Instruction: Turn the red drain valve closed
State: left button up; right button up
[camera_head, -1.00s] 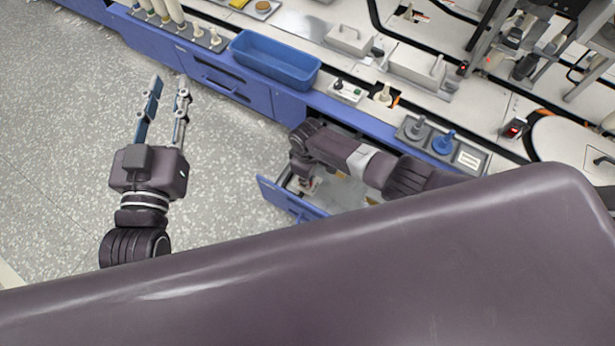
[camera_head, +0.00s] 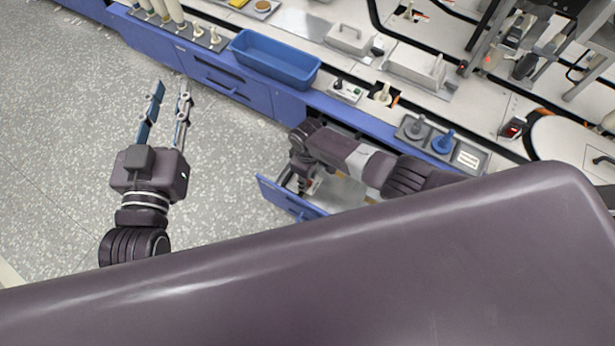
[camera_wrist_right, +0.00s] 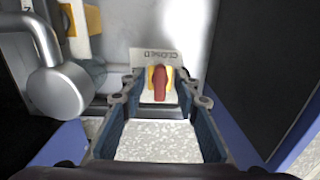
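The red drain valve handle (camera_wrist_right: 160,84) sits on a yellow base in the right wrist view, in front of a plate that reads CLOSED upside down (camera_wrist_right: 156,56). The handle points along the view, toward me. My right gripper (camera_wrist_right: 161,78) is open, with one fingertip on each side of the handle and a visible gap on both sides. I cannot tell how deep the fingertips reach. My left gripper (camera_head: 169,93) is open and empty above the floor.
A grey metal cylinder (camera_wrist_right: 58,92) and a yellow part (camera_wrist_right: 92,20) stand left of the valve in the wrist view. A dark panel closes off the right. The bench above the drawer carries a blue bin (camera_head: 275,60) and a grey tray (camera_head: 475,160).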

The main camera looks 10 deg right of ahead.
jog(key=shift+r, duration=0.1)
notch_tip(320, 180, up, 12)
dwell(0.5)
dwell(0.5)
